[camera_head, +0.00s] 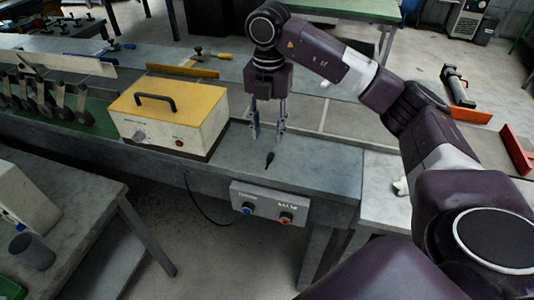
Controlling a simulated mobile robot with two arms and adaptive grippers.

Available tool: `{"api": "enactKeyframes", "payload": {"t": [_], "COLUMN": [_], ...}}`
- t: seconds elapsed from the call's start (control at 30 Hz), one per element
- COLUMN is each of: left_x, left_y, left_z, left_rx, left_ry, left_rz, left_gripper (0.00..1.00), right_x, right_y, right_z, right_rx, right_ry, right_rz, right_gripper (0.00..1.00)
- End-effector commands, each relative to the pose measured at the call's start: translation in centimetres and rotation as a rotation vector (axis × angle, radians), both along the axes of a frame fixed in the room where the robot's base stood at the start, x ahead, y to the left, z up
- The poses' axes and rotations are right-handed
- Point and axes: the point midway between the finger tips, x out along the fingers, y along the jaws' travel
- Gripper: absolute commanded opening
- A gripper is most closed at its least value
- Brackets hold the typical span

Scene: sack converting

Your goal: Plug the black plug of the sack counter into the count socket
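The black plug (269,161) lies on the grey bench top, near the bench's front edge. My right gripper (268,134) points down over the bench, its two fingers apart, with nothing seen between them. The plug shows just below and in front of the fingertips; I cannot tell the exact height gap. A grey socket box (268,196) is fixed to the bench front below the plug. It has a blue-ringed socket (248,208) on the left and an orange-ringed socket (286,218) on the right; their labels are too small to read. My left gripper is out of view.
A yellow-topped cream box (168,116) with a black handle stands left of my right gripper. A black cable (197,208) hangs in front of the bench. Several dark-handled tools (60,98) stand at far left. The bench top right of the plug is clear.

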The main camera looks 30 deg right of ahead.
Motion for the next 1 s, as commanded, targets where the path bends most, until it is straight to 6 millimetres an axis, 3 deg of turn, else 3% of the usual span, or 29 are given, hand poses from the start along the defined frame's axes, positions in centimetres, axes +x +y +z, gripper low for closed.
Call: {"api": "enactKeyframes", "payload": {"t": [0.37, 0.6, 0.9, 1.0], "left_x": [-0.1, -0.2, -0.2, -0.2], "left_y": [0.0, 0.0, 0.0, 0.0], "left_z": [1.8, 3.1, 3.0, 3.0], "left_rx": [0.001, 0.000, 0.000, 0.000], "left_ry": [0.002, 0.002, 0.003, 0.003], "left_rz": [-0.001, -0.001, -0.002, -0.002], "left_gripper": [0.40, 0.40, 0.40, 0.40], "right_x": [-0.4, -0.4, -0.3, -0.3], "right_y": [-0.6, -0.7, -0.7, -0.7], "right_z": [-3.7, -7.0, -7.7, -7.7], "right_rx": [-0.008, -0.006, -0.005, -0.005], "right_ry": [0.009, 0.008, 0.004, 0.004], "right_rz": [-0.004, -0.003, -0.002, -0.002], "right_gripper": [0.34, 0.34, 0.34, 0.23]}}
